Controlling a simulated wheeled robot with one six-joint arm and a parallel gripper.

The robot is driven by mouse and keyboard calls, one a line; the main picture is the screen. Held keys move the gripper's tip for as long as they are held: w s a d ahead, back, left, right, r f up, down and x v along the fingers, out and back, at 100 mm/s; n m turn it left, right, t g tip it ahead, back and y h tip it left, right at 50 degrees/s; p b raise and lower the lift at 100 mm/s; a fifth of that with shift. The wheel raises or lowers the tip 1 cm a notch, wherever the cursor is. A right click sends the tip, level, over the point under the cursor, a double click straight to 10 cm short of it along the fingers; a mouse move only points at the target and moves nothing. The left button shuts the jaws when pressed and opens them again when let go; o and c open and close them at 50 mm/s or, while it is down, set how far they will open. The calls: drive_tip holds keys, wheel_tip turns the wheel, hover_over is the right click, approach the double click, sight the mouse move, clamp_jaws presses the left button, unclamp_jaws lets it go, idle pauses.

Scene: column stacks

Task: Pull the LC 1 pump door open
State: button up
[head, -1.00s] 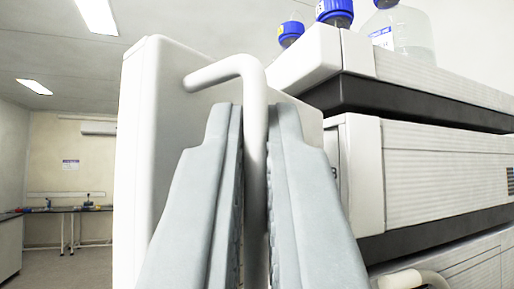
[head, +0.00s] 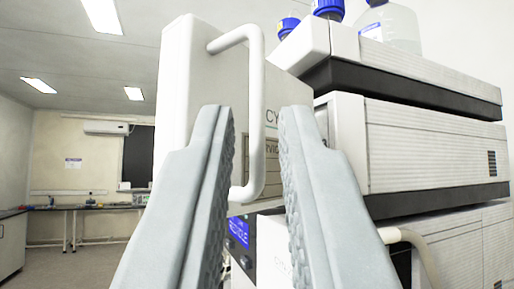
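The LC 1 pump door, taken to be the white panel (head: 205,82) left of centre in the head view, stands swung out from the instrument stack. Its white bar handle (head: 257,65) runs upright down its face, with both bends in view. My gripper (head: 256,115) is open, one grey finger on each side of the handle. Gaps show between the handle and both fingers. The fingers hide part of the door's lower area. Partial lettering shows on the door's face behind the right finger.
The white instrument stack (head: 430,150) fills the right side, with blue-capped bottles (head: 328,8) on top. Another pale handle (head: 410,240) juts out low at right. A blue-lit display (head: 239,232) shows below the door. Open floor (head: 75,268) lies at left, before a far bench.

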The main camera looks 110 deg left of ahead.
drive_tip(key=v, duration=1.2)
drive_tip(key=shift+f, duration=0.15)
drive_tip(key=shift+d, duration=0.15)
